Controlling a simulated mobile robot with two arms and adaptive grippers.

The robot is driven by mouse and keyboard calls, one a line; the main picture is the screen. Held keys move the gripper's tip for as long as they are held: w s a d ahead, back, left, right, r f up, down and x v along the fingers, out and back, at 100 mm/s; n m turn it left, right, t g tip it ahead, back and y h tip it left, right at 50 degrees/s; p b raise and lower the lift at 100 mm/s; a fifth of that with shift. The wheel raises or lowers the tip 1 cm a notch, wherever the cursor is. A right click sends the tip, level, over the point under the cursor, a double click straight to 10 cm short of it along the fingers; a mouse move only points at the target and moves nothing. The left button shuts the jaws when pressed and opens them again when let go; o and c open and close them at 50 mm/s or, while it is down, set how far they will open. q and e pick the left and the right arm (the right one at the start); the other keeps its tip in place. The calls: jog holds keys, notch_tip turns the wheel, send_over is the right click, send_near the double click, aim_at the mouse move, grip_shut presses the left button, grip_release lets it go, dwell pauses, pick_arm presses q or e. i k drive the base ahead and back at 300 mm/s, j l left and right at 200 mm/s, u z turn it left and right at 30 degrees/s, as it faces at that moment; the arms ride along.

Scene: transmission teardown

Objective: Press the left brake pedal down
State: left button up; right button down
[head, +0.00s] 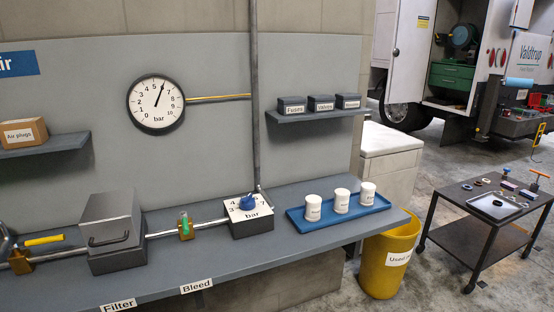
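No brake pedal shows in the head view. Neither of my grippers shows in it. A compressed-air bench (165,285) fills the left and middle, with a pipe running along it. On it are a valve with a yellow lever (44,240), a dark grey box with a handle (112,228), a small brass fitting with a green part (185,225) and a regulator block with a blue knob (246,203). A round bar gauge (156,104) hangs on the wall panel, its needle just right of upright.
A blue tray (296,219) with three white cups stands at the bench's right end. A yellow bin (383,283) stands beside it. A dark trolley (450,205) with small parts is at the right. A white van (412,50) stands behind. Floor between bin and trolley is clear.

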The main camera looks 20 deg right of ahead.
aim_at(480, 283)
jog(key=i+l, duration=0.2)
jog(key=l, duration=0.2)
jog(key=i+l, duration=0.25)
jog(key=l, duration=0.15)
jog(key=i+l+z, duration=0.1)
jog(key=l, duration=0.25)
jog(key=i+l, duration=0.1)
jog(key=l, duration=0.55)
jog(key=i+l+z, duration=0.1)
jog(key=l, duration=0.5)
jog(key=i+l, duration=0.2)
jog(key=l, duration=0.45)
jog(key=i+l, duration=0.15)
jog(key=l, duration=0.5)
jog(key=i+l+z, duration=0.1)
jog(key=l, duration=0.5)
jog(key=i+l, duration=0.2)
jog(key=l, duration=0.4)
jog(key=i+l+z, duration=0.1)
jog(key=l, duration=0.55)
jog(key=i+l, duration=0.25)
jog(key=l, duration=0.35)
